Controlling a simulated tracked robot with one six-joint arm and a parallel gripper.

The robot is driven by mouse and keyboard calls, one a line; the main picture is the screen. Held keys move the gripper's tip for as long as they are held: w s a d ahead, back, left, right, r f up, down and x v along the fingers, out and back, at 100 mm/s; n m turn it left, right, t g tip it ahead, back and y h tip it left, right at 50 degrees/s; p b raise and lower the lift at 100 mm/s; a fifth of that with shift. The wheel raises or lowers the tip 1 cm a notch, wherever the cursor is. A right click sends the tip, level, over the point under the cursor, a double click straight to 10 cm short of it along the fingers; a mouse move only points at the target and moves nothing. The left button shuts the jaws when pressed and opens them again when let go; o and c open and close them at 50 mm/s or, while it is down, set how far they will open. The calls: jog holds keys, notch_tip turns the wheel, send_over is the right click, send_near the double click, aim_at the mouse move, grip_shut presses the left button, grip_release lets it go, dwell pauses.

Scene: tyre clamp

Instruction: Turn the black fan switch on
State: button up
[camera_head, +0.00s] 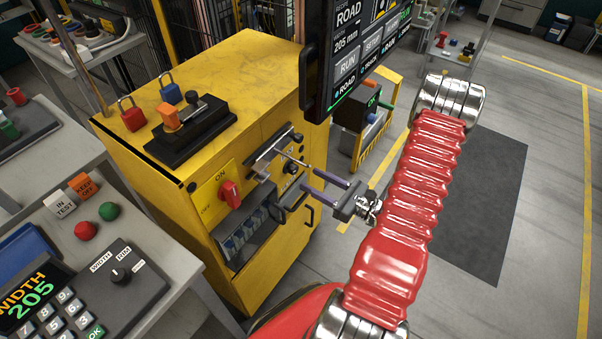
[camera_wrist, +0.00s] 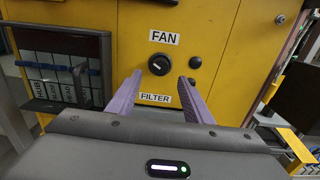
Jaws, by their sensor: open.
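The black fan switch (camera_wrist: 159,65) is a round knob on the yellow cabinet front, under a white FAN label (camera_wrist: 164,37). A short white mark on it is slanted; I cannot tell from it whether the fan is on. My gripper (camera_wrist: 160,80) is open and empty, its two purple fingers pointing at the panel. In the wrist view the knob shows between and slightly above the fingertips; contact is not visible. In the head view my gripper (camera_head: 309,180) is close to the cabinet front.
A FILTER label (camera_wrist: 155,98) sits below the knob, and small black buttons (camera_wrist: 196,62) are to its right. A red rotary switch (camera_head: 229,194) and a handle (camera_head: 295,208) are on the cabinet (camera_head: 258,270).

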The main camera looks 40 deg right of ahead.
aim_at(296, 171)
jog(key=shift+x, duration=2.95)
jog(key=shift+c, duration=0.4)
jog(key=c, duration=1)
